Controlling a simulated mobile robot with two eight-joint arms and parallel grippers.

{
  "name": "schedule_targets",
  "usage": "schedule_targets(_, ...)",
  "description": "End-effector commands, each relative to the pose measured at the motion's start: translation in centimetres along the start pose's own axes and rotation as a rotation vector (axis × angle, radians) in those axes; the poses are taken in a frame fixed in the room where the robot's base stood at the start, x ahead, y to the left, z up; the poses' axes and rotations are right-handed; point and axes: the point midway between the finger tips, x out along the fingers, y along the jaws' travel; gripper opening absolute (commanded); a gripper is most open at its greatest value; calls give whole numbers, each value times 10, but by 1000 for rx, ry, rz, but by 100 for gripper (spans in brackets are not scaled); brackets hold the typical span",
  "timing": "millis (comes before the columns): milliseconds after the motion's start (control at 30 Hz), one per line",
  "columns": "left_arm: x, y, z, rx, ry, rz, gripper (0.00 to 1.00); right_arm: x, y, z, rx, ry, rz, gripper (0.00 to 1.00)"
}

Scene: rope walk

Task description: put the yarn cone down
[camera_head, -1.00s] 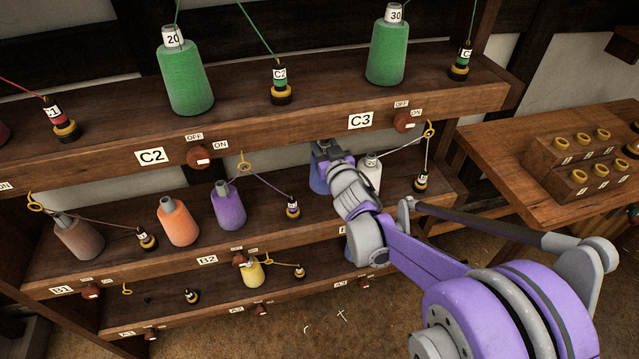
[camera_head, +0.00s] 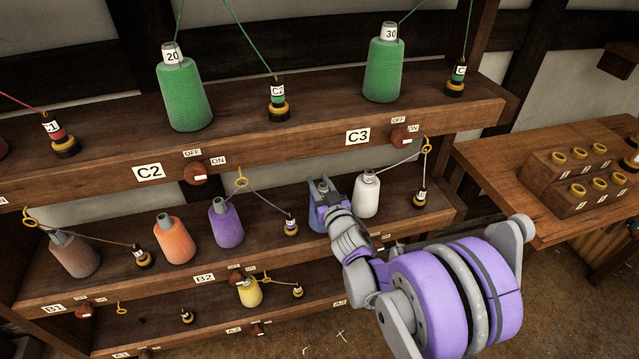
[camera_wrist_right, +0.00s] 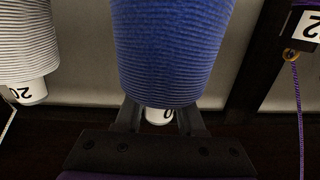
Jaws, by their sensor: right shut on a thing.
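My right gripper (camera_head: 321,188) is shut on the neck of a blue yarn cone (camera_head: 317,218), in the middle shelf bay between the purple cone and the white cone. My wrist and arm cover much of the cone. In the right wrist view the ribbed blue cone (camera_wrist_right: 172,50) fills the upper middle, with the fingers (camera_wrist_right: 160,118) on both sides of its labelled neck. Whether its base touches the shelf is hidden. My left gripper is not in view.
The white cone (camera_head: 366,196) stands close on the right, its thread running to a yellow eyelet (camera_head: 427,145). The purple cone (camera_head: 226,224) and a small bobbin (camera_head: 291,224) are on the left. The upper shelf (camera_head: 300,125) overhangs this bay. A side table (camera_head: 520,190) is at right.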

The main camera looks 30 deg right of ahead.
Motion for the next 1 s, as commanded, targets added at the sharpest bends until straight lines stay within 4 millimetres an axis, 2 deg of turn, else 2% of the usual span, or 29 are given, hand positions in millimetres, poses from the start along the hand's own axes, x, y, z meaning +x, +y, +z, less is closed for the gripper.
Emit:
schedule_targets(33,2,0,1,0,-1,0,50,0,0,2,0,0,0,42)
schedule_targets(167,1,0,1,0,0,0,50,0,0,1,0,0,0,65)
schedule_targets(200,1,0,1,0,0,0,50,0,0,1,0,0,0,68)
schedule_targets(567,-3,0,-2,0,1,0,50,-1,0,-4,0,0,0,68)
schedule_targets(667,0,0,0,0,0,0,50,-16,0,-2,0,0,1,68)
schedule_targets(1000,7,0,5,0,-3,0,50,-88,0,-1,-1,0,1,68)
